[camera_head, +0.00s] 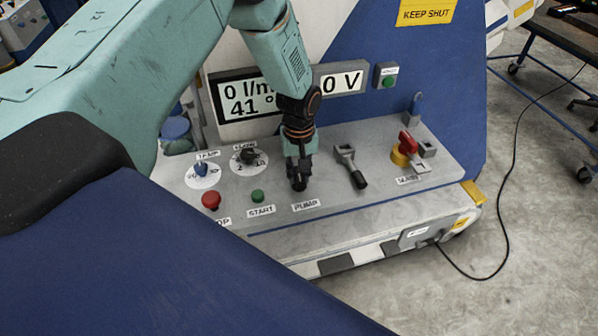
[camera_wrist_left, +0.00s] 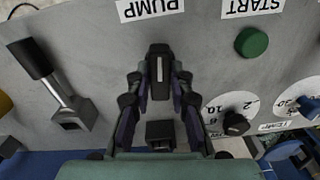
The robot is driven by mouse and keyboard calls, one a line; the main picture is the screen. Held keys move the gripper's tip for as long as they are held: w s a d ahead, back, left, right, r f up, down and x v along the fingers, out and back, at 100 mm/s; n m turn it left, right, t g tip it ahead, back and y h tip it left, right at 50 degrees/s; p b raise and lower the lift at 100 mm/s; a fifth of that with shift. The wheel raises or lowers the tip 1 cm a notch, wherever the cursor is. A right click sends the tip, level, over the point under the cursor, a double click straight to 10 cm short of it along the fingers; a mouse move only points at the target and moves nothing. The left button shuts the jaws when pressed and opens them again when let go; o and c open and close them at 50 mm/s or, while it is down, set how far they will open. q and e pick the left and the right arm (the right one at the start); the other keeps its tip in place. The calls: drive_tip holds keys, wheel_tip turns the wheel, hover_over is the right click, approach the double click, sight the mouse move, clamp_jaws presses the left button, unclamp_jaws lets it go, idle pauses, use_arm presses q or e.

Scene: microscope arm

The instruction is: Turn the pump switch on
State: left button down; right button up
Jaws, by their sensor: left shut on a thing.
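The pump switch is a dark lever on the sloping grey panel (camera_head: 235,205), by the PUMP label (camera_head: 305,205). In the left wrist view its black handle (camera_wrist_left: 159,68) lies between my fingertips, pointing toward the label. My left gripper (camera_head: 298,172) is over the switch and mostly hides it in the head view. In the left wrist view the gripper (camera_wrist_left: 160,88) has a finger on each side of the handle and is shut on it. My right gripper is not in view.
A grey lever with a black handle (camera_head: 350,168) stands just right of the gripper. A green START button (camera_head: 257,196), a red button (camera_head: 211,200) and a FLOW knob (camera_head: 249,156) are to the left. A red handle (camera_head: 408,143) is farther right.

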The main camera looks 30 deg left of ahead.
use_arm(q)
drive_tip(key=m, duration=0.4)
drive_tip(key=shift+m, duration=0.3)
drive_tip(key=m+b, duration=0.1)
drive_tip(key=m, duration=0.2)
drive_tip(key=shift+m, duration=0.3)
drive_tip(key=m, duration=0.4)
drive_tip(key=shift+b, duration=0.35)
drive_tip(key=shift+w+r+m+b, duration=0.1)
drive_tip(key=shift+m+b, duration=0.2)
drive_tip(key=shift+m, duration=1.8)
drive_tip(key=c, duration=1.2)
unclamp_jaws()
